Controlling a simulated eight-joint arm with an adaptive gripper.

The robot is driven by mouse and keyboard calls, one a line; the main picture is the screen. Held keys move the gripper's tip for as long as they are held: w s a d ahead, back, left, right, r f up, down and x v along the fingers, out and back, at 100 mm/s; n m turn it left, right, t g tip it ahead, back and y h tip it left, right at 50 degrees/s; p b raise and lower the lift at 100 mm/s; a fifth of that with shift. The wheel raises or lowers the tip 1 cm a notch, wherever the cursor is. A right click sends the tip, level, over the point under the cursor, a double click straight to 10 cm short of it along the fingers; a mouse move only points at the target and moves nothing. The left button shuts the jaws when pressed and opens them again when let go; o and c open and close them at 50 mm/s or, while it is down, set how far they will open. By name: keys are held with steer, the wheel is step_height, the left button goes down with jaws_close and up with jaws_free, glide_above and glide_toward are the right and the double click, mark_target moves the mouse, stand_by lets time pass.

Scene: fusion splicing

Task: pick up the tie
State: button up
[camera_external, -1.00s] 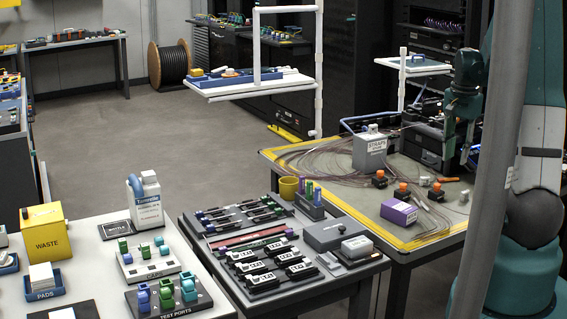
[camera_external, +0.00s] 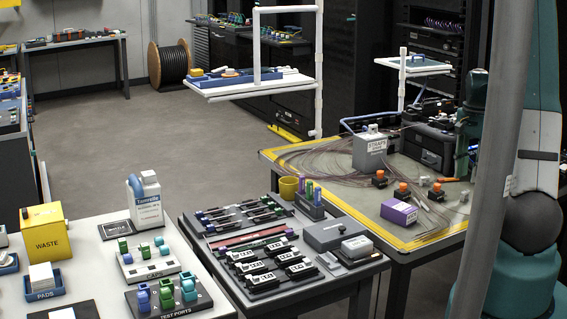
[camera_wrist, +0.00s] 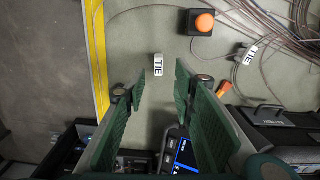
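Two small white pieces marked TIE show in the wrist view. One tie (camera_wrist: 158,65) lies alone on the grey-green mat, just beyond my fingertips and roughly in line with the gap between them. The other tie (camera_wrist: 249,56) lies to the right beside the thin cables. My gripper (camera_wrist: 160,88) is open, with its two green fingers spread and nothing between them. In the external view my arm is at the right, over the far right part of the yellow-edged table, and the fingers are hard to make out there.
A black block with an orange button (camera_wrist: 204,22) sits beyond the nearer tie. Loose brown cables (camera_external: 310,160) spread over the table around a grey STRAPS box (camera_external: 369,155). A purple box (camera_external: 398,213) stands at the table's front. Dark devices lie under and right of my fingers.

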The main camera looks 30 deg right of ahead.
mark_target(466, 191)
steer(key=shift+f, duration=1)
steer(key=shift+f, duration=0.1)
steer(key=shift+s+f+b, duration=0.15)
steer(key=shift+f+b, duration=0.55)
steer(key=shift+f, duration=1.8)
steer(key=c, duration=0.7)
